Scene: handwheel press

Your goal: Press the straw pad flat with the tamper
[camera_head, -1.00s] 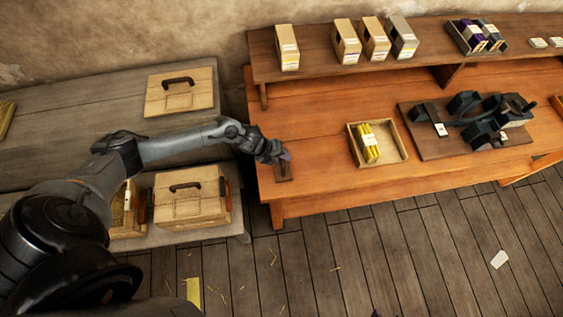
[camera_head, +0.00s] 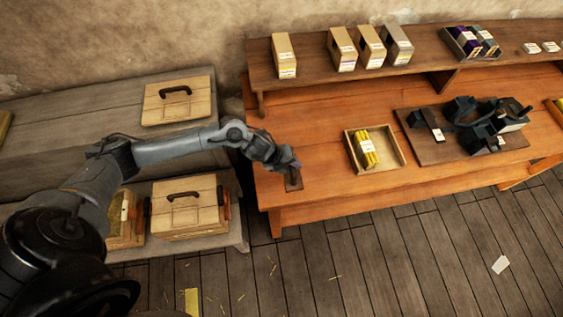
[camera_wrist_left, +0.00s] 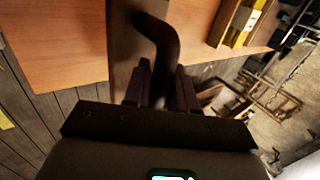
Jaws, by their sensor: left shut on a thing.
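My left gripper (camera_head: 284,163) is over the left end of the orange table, shut on a dark bent handle. The handle (camera_wrist_left: 162,35) rises from a narrow brown board (camera_wrist_left: 123,45) between my fingers in the left wrist view. This board (camera_head: 294,181) shows below my gripper in the head view; it is likely the tamper, though I cannot tell whether it touches the table. I cannot make out a straw pad beneath it. My right gripper is not in view.
A shallow wooden tray (camera_head: 394,146) with a yellow bundle (camera_head: 366,150) lies right of my gripper. Farther right is a black clamp-like device (camera_head: 470,128) on a board. Two handled wooden boxes (camera_head: 187,205) (camera_head: 177,101) stand on the grey bench at left. Table space between gripper and tray is clear.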

